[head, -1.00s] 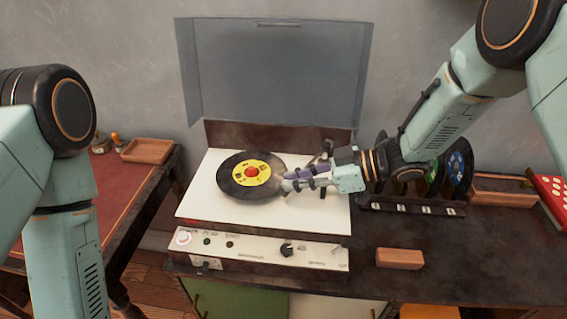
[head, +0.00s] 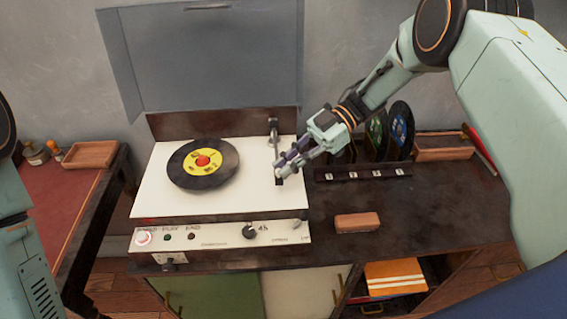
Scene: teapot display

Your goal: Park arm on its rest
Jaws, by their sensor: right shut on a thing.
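The record player (head: 150,198) has a white deck with a black record (head: 180,178) on its platter, yellow label and red centre. The tonearm (head: 274,135) stands at the deck's right side and runs from its rear pivot toward the front, clear of the record. My right gripper (head: 281,173) is shut on the tonearm near its front end, at the deck's right edge. The fingers hide most of that end. A small dark part shows under the fingertips; I cannot tell whether it is the rest or whether the arm touches it. My left gripper is out of view.
The clear lid (head: 205,55) stands open behind. A front panel (head: 205,240) carries knobs. To the right are a rack (head: 365,174) with records, a brown block (head: 357,222) and a wooden tray (head: 445,153). The dark counter's front right is clear.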

